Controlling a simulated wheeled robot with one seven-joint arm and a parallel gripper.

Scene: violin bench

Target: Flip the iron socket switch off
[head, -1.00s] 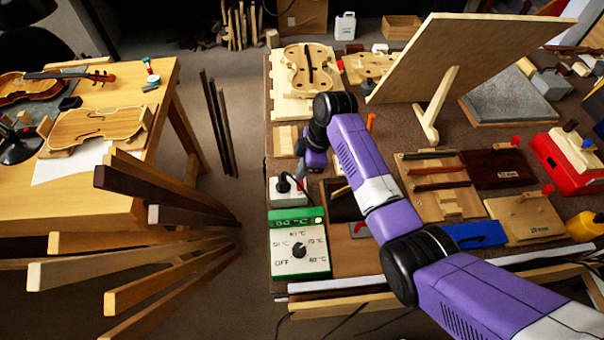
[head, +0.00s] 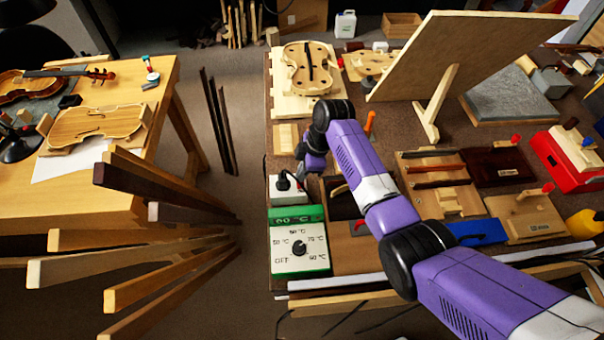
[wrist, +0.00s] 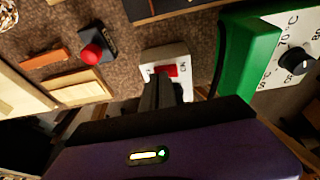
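The iron socket is a white box (head: 289,187) with a black plug in it, left of my gripper in the head view. The wrist view shows the socket (wrist: 181,54) with a red rocker switch (wrist: 170,70) and an "ON" label beside it. My gripper (wrist: 165,92) appears shut and empty, its dark fingertips just in front of the rocker and hiding its lower part. I cannot tell whether they touch or which way the rocker tilts. In the head view my gripper (head: 308,170) is small and partly hidden by my arm.
A red button on a dark base (wrist: 92,54) lies on the bench. Violin parts and wooden trays fill the bench to the right.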

